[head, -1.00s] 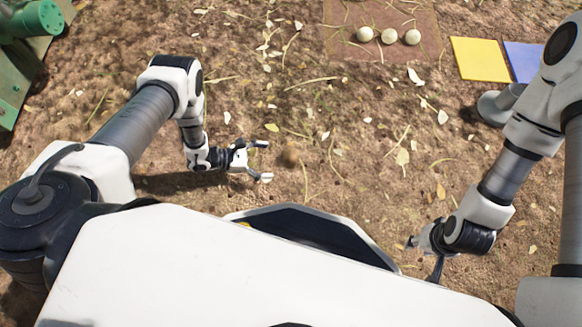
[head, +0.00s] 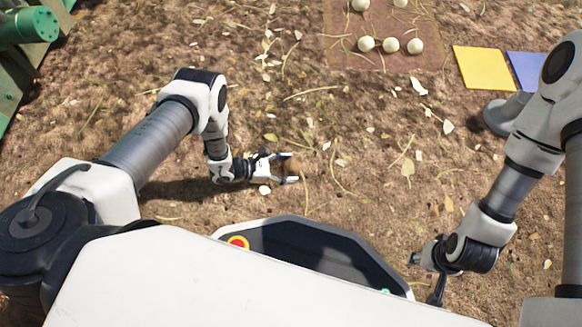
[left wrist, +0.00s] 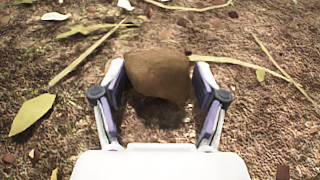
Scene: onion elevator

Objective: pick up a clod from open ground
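The clod (left wrist: 158,76) is a rounded brown lump between the two fingers of my left gripper (left wrist: 158,82) in the left wrist view. Both fingertips appear to touch its sides. In the head view the clod (head: 290,164) is small and partly hidden by the fingers of my left gripper (head: 293,167), low over the open ground. A dark shadow lies just below it in the wrist view; I cannot tell if it is clear of the soil. My right gripper (head: 417,259) is at the lower right, far from the clod, its fingers too small to read.
A brown mat (head: 350,20) with several white onions lies at the top. A yellow square (head: 480,67) and a blue square (head: 527,68) lie at the upper right. A green structure (head: 30,25) stands at the upper left. Leaves and straw litter the otherwise open soil.

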